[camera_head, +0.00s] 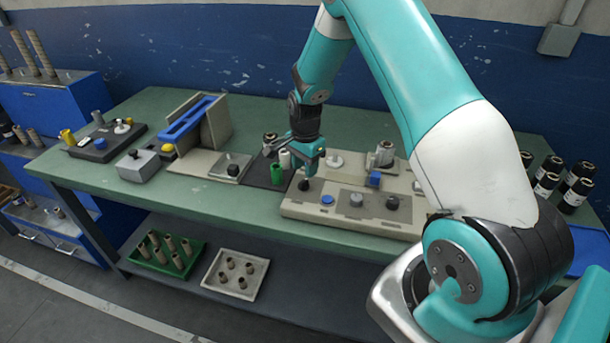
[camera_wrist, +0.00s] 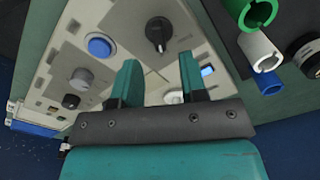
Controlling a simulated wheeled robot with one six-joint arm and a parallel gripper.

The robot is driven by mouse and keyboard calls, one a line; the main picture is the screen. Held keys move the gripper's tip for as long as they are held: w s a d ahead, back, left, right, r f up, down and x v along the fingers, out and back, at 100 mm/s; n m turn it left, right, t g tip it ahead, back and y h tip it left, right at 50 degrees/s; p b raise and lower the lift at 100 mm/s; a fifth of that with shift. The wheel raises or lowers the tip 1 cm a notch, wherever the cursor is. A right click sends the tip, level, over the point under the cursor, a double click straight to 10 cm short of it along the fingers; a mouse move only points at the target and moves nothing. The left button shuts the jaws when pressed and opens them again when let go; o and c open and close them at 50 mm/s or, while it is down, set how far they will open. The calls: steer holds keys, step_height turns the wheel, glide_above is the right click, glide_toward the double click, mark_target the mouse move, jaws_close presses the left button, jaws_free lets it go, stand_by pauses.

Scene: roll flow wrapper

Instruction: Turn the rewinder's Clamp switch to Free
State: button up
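The rewinder appears to be the beige machine (camera_head: 285,208) at the middle right of the bench; it also fills the left of the wrist view (camera_wrist: 118,22). A black rotary knob (camera_head: 304,185) sits at its left end, and it shows in the wrist view (camera_wrist: 158,32) with a pale pointer mark. This looks like the Clamp switch, but I cannot read its labels. My gripper (camera_head: 311,167) is close behind and above the knob. In the wrist view my gripper (camera_wrist: 160,80) has its two teal fingers apart, with nothing between them; the knob lies beyond the fingertips.
A blue button (camera_head: 327,200), a grey knob (camera_head: 356,199) and another black knob (camera_head: 392,202) share the panel. Black rolls (camera_head: 547,175) stand at the right. The bench front is clear.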

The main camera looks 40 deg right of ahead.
mark_target(305, 180)
steer(key=shift+f, duration=2.25)
steer(key=shift+c, duration=0.4)
jaws_close()
steer(key=shift+n, duration=0.3)
steer(key=n+b, duration=0.1)
steer(key=n, duration=0.4)
steer(key=shift+w+a+n, duration=0.1)
steer(key=shift+w+n, duration=0.05)
steer(key=shift+n, duration=0.15)
steer(key=n+b, duration=0.1)
steer(key=n, duration=0.4)
steer(key=shift+w+a+r+n, duration=0.1)
steer(key=shift+n, duration=0.3)
